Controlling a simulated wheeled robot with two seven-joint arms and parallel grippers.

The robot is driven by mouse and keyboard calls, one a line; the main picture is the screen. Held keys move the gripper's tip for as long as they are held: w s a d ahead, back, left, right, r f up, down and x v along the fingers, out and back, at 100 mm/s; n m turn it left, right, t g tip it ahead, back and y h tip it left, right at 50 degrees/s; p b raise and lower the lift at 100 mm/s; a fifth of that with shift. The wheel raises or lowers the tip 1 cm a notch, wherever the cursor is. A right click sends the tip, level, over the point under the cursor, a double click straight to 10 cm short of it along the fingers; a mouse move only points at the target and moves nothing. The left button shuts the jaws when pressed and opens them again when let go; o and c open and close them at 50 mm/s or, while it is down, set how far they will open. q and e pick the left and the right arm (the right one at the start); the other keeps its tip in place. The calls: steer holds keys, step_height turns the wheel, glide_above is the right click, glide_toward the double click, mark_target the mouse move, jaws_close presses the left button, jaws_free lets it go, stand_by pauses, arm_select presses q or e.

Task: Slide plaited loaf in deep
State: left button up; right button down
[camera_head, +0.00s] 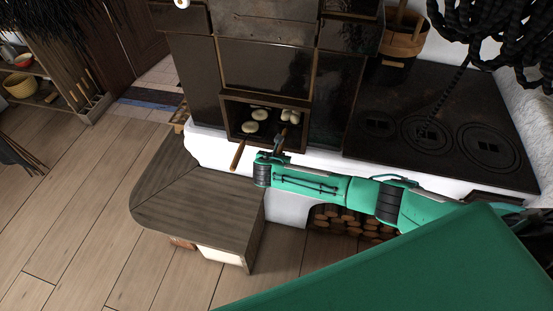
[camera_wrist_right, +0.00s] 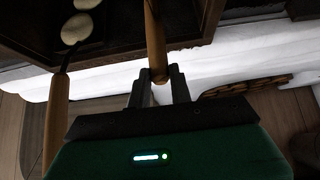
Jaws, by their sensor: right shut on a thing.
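Several pale loaves lie in the open oven compartment (camera_head: 229,117) of the tiled stove. One round loaf (camera_head: 250,127) is near the front left, another loaf (camera_head: 259,114) is behind it, and a lumpy loaf (camera_head: 290,116), perhaps the plaited one, is at the right. My right gripper (camera_head: 277,150) is at the oven mouth, below the lumpy loaf. In the right wrist view my right gripper (camera_wrist_right: 160,82) is shut on a wooden handle (camera_wrist_right: 154,40) that runs into the oven. The handle's far end is out of that view. My left gripper is not in view.
A second wooden handle (camera_head: 238,155) with a dark end sticks out at the oven's front left; it also shows in the wrist view (camera_wrist_right: 57,120). A wooden bench (camera_head: 195,190) stands below. The cooktop (camera_head: 440,120) is at the right, with firewood (camera_head: 345,220) underneath.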

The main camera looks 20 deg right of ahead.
steer(key=c, duration=1.2)
jaws_free()
steer(key=shift+o, duration=0.2)
steer(key=b+v, duration=0.1)
steer(key=v, duration=1.2)
steer(key=shift+s+r+b, duration=0.2)
steer(key=shift+s+b, duration=0.05)
steer(key=shift+b, duration=0.05)
steer(key=shift+a, duration=0.1)
